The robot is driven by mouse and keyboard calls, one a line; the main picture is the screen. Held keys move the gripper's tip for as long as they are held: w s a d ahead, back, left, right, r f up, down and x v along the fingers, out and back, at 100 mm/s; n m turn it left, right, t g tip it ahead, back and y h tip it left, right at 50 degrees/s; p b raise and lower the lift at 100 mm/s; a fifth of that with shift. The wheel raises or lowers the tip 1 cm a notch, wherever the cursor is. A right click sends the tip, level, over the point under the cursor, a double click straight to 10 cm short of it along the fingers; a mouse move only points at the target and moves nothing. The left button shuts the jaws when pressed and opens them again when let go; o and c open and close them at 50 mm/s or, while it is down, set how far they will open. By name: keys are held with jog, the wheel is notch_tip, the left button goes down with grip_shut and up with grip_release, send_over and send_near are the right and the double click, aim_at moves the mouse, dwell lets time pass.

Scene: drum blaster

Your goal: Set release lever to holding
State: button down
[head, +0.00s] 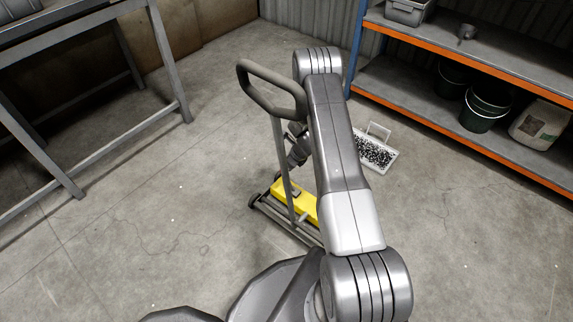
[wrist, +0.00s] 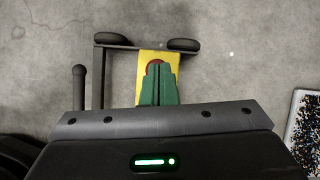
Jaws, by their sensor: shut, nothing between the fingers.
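A wheeled floor sweeper with a yellow body (head: 262,193) stands on the concrete floor, its tall grey handle (head: 272,82) rising to a loop. In the wrist view, the yellow body (wrist: 145,58) lies below my gripper (wrist: 158,78). The green fingers are shut and empty. Their tips overlap a round red part (wrist: 154,63) on the yellow body, mostly hidden by them; I cannot tell whether they touch it. No release lever can be clearly made out, nor its setting. In the head view, my arm hides the fingers and part of the sweeper.
A shallow tray (head: 388,164) with black-and-white speckled contents lies behind my arm; it shows at the right of the wrist view (wrist: 293,117). An orange-edged shelf (head: 440,108) stands right, a metal-framed table (head: 112,134) left. Floor between table and sweeper is clear.

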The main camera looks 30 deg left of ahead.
jog(key=p+v, duration=0.3)
jog(key=v, duration=0.9)
jog(key=shift+d, duration=0.5)
jog(key=shift+w+f, duration=0.1)
